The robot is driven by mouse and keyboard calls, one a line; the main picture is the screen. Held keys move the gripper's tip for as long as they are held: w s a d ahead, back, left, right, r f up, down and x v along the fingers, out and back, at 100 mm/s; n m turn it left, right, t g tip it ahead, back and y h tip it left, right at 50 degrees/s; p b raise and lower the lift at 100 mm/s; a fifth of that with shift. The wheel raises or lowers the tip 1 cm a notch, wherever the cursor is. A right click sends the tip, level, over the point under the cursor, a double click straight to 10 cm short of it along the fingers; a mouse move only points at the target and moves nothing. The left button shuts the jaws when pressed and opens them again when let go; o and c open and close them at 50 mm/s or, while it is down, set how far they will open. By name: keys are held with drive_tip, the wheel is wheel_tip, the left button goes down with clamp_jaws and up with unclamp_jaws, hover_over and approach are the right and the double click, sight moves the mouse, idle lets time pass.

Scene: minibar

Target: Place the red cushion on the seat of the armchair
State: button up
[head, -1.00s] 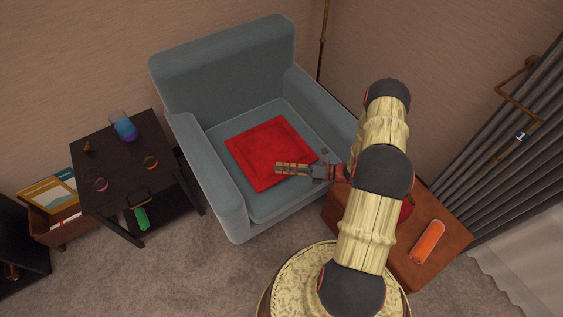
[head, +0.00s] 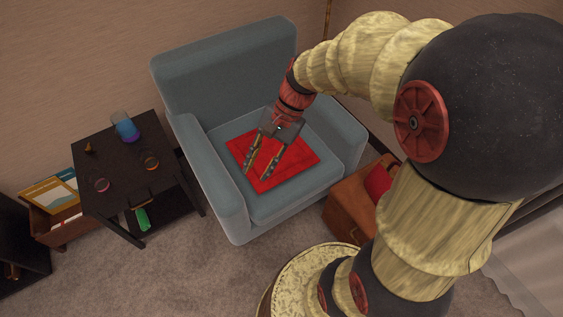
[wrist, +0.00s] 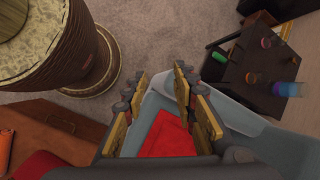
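The red cushion (head: 297,160) lies flat on the seat of the blue-grey armchair (head: 225,77). In the head view my gripper (head: 258,175) is above the cushion and hides part of it. Its two fingers are spread apart with nothing between them. In the wrist view the cushion (wrist: 169,138) shows between and beyond the open fingers (wrist: 158,90), on the armchair seat (wrist: 150,105). I cannot tell the exact gap between the fingertips and the cushion.
A dark side table (head: 119,167) with a blue glass (head: 125,127) and small rings stands left of the armchair. A brown leather ottoman (head: 345,207) with another red item (head: 378,182) on it stands to the right. Carpet (head: 200,275) in front is clear.

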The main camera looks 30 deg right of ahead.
drive_tip(key=s+d+r+n+t+h, duration=0.1)
drive_tip(key=s+r+n+t+h, duration=0.4)
drive_tip(key=s+r+n, duration=0.4)
wheel_tip(320, 180, up, 2)
drive_tip(key=shift+d+r+n+t+h, duration=0.15)
drive_tip(key=shift+n+t+h, duration=0.3)
drive_tip(key=shift+n, duration=0.65)
drive_tip(key=shift+r+p, duration=0.9)
drive_tip(key=shift+p, duration=0.05)
